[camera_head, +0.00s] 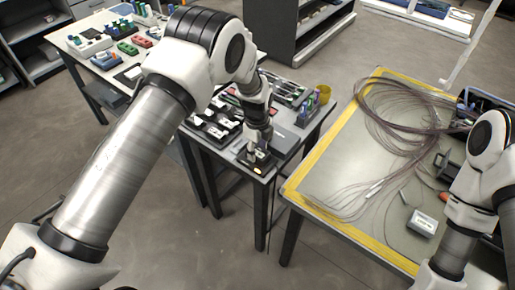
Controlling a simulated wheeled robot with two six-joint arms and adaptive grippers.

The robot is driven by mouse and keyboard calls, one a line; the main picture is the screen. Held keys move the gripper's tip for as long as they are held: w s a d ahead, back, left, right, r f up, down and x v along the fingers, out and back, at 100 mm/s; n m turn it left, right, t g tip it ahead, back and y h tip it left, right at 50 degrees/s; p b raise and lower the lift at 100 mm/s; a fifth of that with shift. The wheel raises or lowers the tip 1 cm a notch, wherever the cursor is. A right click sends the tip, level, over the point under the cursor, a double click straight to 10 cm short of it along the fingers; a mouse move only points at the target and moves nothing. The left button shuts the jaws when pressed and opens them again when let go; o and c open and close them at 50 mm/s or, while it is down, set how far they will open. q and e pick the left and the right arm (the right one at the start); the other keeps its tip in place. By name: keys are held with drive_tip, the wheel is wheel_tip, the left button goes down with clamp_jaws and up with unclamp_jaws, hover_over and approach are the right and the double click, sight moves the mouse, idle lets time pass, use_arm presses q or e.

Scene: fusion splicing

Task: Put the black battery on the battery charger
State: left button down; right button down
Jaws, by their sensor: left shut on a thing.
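My left gripper (258,147) reaches down over the near corner of the dark work table in the middle of the view. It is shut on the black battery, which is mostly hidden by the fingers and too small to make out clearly. I cannot tell whether the battery touches the charger.
Black trays with small white-and-black parts (214,128) lie left of my left gripper. A yellow cup (324,93) stands behind. The yellow-edged table (335,160) at right holds coiled cables (395,110) and a white box (422,224). A floor gap separates the tables.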

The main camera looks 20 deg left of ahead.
sight(258, 151)
use_arm(q)
drive_tip(key=shift+f, duration=0.15)
idle(0.8)
drive_tip(key=shift+c, duration=2)
unclamp_jaws()
wheel_tip(258, 151, up, 12)
drive_tip(key=shift+d, duration=0.1)
